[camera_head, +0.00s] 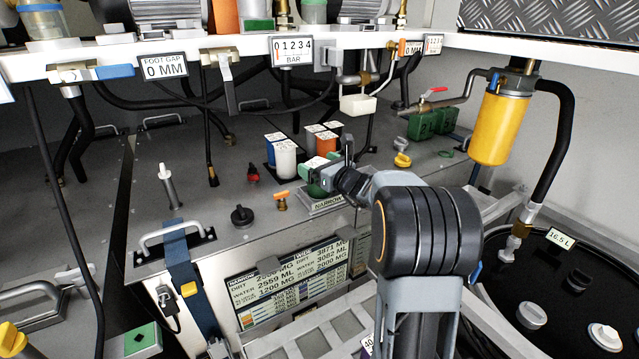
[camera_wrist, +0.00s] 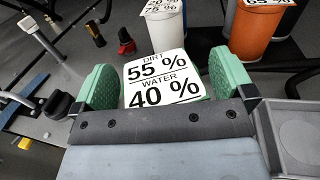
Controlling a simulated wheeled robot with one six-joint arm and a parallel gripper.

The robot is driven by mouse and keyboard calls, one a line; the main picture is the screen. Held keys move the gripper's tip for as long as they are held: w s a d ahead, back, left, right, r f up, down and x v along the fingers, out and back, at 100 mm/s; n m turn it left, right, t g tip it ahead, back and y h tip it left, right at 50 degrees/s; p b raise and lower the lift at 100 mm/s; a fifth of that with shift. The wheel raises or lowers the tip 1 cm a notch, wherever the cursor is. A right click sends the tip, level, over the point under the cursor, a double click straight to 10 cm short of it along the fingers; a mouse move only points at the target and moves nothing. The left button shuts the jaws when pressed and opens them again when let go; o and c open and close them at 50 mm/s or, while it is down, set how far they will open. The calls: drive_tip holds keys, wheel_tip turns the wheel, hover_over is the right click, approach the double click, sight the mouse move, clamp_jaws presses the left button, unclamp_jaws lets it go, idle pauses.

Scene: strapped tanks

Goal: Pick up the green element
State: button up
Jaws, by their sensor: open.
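My gripper (camera_wrist: 165,72) is open, with a green textured pad on each side. Between the pads is the top of an element (camera_wrist: 150,68) whose white label reads DIRT 55 %, WATER 40 %. A gap shows between the label and the left pad; the right pad is closer to it. Its lower body is hidden by the label and my gripper, so its colour hardly shows. In the head view my gripper (camera_head: 320,168) is low over the grey deck, behind the front display panel. It mostly covers the element there.
White (camera_head: 285,158) and orange (camera_head: 326,144) elements stand just behind my gripper, with a blue one (camera_head: 272,146) alongside. A black knob (camera_head: 242,215) and an orange-topped valve (camera_head: 281,198) are to the left. A yellow canister (camera_head: 497,125) hangs at right. Hoses and a white shelf are above.

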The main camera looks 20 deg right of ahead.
drive_tip(key=shift+c, duration=0.2)
drive_tip(key=c, duration=1.5)
drive_tip(key=shift+c, duration=1.1)
drive_tip(key=shift+r, duration=0.15)
